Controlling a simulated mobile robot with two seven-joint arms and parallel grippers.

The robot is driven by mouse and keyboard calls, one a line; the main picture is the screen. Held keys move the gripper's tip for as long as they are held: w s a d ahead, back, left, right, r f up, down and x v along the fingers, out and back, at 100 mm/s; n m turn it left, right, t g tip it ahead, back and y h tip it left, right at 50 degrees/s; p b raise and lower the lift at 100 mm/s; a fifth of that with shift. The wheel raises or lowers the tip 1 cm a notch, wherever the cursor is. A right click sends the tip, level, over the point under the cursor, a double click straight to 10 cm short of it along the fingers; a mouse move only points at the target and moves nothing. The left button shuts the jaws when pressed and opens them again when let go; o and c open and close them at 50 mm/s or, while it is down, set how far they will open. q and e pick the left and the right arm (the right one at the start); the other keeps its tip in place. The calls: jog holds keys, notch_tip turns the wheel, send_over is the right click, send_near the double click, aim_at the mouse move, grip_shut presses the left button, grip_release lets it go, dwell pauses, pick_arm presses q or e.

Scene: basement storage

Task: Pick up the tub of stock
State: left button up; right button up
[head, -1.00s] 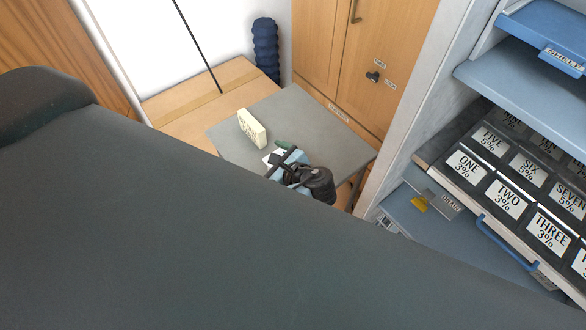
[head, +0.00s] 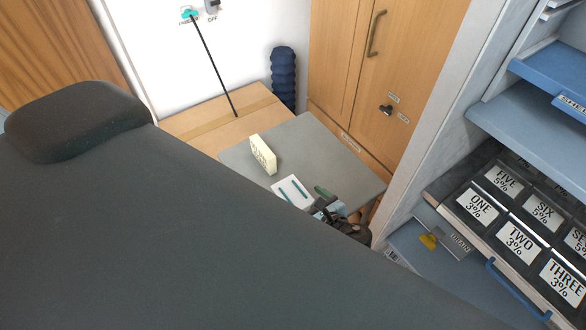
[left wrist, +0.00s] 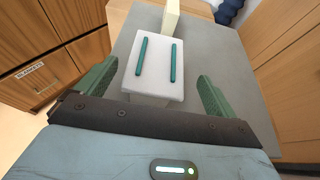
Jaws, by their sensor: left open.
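A white tub with two dark green bars on its top lies on the grey table; I take it as the tub of stock (head: 292,190), though I read no label on it. In the left wrist view the tub (left wrist: 157,72) is between the spread green fingers of my left gripper (left wrist: 155,88), with gaps on both sides. In the head view my left gripper (head: 320,201) is at the tub's lower right, partly hidden by my own dark body. My right gripper is not in view.
A cream block (head: 263,154) with unreadable print stands just behind the tub on the grey table (head: 305,143). Wooden cabinet doors (head: 350,70) rise behind. Shelves with a labelled tray (head: 510,215) stand at right. A dark blue ribbed object (head: 283,80) stands by the wall.

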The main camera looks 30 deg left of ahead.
aim_at(292, 189)
pick_arm(q)
jog(key=shift+w+a, duration=0.1)
jog(key=shift+a, duration=0.4)
jog(key=x, duration=0.4)
jog(key=shift+a, duration=0.2)
jog(key=shift+r, duration=0.1)
jog(key=c, duration=1.4)
jog(key=shift+r, duration=0.55)
jog(key=shift+s+d+r, duration=0.15)
jog(key=shift+s+r, duration=0.1)
jog(key=shift+r, duration=0.35)
jog(key=shift+s+d+r, duration=0.1)
jog(key=shift+s+r, duration=0.15)
jog(key=shift+r, duration=0.35)
jog(key=s+d, duration=0.2)
jog(key=s, duration=0.2)
jog(key=s+d+r, duration=0.1)
jog(key=s+d, duration=0.1)
jog(key=s, duration=0.3)
jog(key=s+d, duration=0.1)
jog(key=s, duration=0.4)
jog(key=shift+d+r, duration=0.25)
jog(key=shift+d, duration=0.15)
